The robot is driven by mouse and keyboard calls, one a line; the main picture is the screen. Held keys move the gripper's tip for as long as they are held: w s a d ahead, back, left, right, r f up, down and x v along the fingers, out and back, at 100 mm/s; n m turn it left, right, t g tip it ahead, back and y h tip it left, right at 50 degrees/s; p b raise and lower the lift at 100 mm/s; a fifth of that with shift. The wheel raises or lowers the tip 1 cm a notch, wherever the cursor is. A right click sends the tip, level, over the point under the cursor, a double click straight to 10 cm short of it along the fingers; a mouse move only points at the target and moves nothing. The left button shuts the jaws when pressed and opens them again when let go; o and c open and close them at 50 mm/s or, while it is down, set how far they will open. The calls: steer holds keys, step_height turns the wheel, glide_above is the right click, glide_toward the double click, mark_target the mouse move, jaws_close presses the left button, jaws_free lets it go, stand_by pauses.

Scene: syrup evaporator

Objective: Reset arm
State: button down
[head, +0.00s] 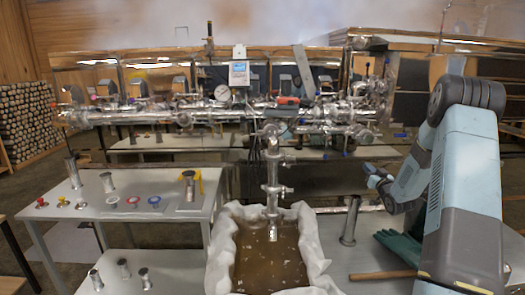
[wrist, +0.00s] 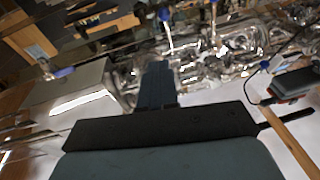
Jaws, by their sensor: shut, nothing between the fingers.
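My arm, light blue and dark grey, stands folded at the right of the head view. My gripper (head: 371,170) is at its left end, raised above the right-hand table. In the wrist view my gripper (wrist: 158,75) shows as dark fingers pressed together, with nothing between them. The fingers point toward the shiny evaporator pipes (wrist: 215,65), which look tilted in that view.
The evaporator (head: 180,112) with pipes and valves spans the back. A cloth-lined tub (head: 218,265) of brown liquid stands below the spout (head: 272,190). Left tables hold small fittings.

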steer(key=s+a+r+g+h, duration=0.2)
steer(key=a+r, duration=0.1)
steer(key=r, duration=0.4)
steer(key=s+a+r+g+h, duration=0.1)
steer(key=s+a+r+g, duration=0.15)
steer(key=r, duration=0.35)
steer(key=s+a+r+m+g+h, duration=0.1)
steer(key=s+a+r, duration=0.2)
steer(key=s, duration=0.3)
steer(key=s+a+r+g+h, duration=0.1)
steer(key=s+a+r+g, duration=0.1)
steer(key=s+a+r, duration=0.3)
steer(key=s+a+g, duration=0.2)
steer(key=s+a, duration=0.1)
steer(key=s, duration=0.9)
steer(key=s+a+f+g+y, duration=0.1)
steer(key=s+a+g, duration=0.1)
steer(key=s, duration=1)
steer(key=s+a+f+g+y, duration=0.1)
steer(key=s+a+g, duration=0.1)
steer(key=s, duration=1)
steer(key=shift+a+f, duration=0.15)
steer(key=shift+a, duration=0.75)
steer(key=shift+g, duration=0.25)
